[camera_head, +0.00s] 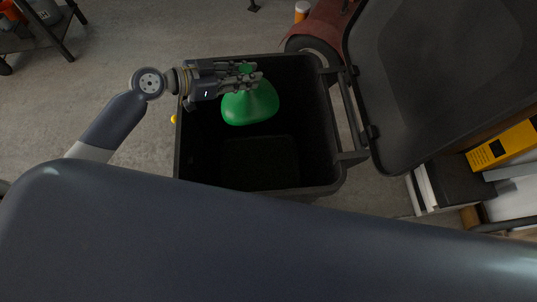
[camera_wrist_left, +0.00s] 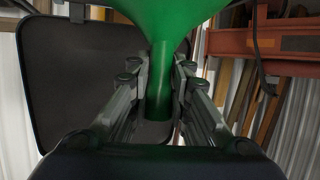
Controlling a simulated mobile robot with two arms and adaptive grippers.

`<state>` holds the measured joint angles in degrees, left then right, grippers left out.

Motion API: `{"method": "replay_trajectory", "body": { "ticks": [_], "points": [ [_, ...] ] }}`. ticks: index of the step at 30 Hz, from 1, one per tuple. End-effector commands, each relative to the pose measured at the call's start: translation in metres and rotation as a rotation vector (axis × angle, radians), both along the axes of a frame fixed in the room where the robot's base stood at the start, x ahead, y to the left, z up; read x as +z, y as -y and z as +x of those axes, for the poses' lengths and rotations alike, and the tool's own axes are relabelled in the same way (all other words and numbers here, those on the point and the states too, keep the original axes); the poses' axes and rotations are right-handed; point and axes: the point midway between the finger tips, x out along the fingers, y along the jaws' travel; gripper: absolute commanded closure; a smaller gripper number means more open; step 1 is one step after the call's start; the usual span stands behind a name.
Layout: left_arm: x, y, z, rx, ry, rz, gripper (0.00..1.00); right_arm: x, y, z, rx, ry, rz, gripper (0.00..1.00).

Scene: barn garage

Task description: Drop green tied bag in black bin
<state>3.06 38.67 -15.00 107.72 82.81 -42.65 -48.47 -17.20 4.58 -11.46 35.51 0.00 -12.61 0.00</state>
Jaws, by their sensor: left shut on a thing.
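The green tied bag (camera_head: 251,104) hangs over the open mouth of the black bin (camera_head: 333,120), in its far part as the head view shows it. My left gripper (camera_head: 254,76) is shut on the bag's narrow neck, with the full part hanging below the fingers. In the left wrist view the bag's green neck (camera_wrist_left: 160,75) lies between the two fingers (camera_wrist_left: 160,90). The bin's lid (camera_head: 440,70) is swung open to the right. The bin's inside is dark, and its visible floor looks empty. My right gripper is not in view.
A red wheeled object (camera_head: 322,32) stands just behind the bin. A yellow box (camera_head: 505,145) and white and dark items lie at the right, beyond the lid. A dark table (camera_head: 40,35) stands at the far left. Concrete floor (camera_head: 130,50) is clear left of the bin.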

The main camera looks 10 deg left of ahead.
Motion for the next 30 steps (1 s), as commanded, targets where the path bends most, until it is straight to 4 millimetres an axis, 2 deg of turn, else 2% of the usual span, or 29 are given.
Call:
{"method": "replay_trajectory", "body": {
  "ticks": [6, 12, 22, 23, 25, 26, 30],
  "points": [
    [-0.027, 0.0, 0.001, 0.002, 0.002, -0.003, 1.0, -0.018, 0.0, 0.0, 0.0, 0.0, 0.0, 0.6],
    [-0.045, 0.0, 0.001, 0.002, 0.003, -0.003, 1.0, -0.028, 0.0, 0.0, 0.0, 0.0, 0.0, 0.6],
    [-0.048, 0.0, 0.001, 0.001, 0.004, -0.002, 1.0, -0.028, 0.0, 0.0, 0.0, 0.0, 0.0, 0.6],
    [-0.048, 0.0, 0.001, 0.001, 0.004, -0.002, 0.77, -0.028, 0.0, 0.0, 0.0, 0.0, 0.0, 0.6],
    [-0.048, 0.0, 0.001, 0.001, 0.003, -0.001, 0.61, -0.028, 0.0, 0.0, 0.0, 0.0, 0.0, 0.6],
    [-0.048, 0.0, 0.001, 0.001, 0.003, -0.001, 0.58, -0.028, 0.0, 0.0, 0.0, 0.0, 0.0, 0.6],
    [-0.049, 0.0, 0.001, 0.001, 0.001, -0.001, 0.58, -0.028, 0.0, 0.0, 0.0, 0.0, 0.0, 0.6]
  ]
}}
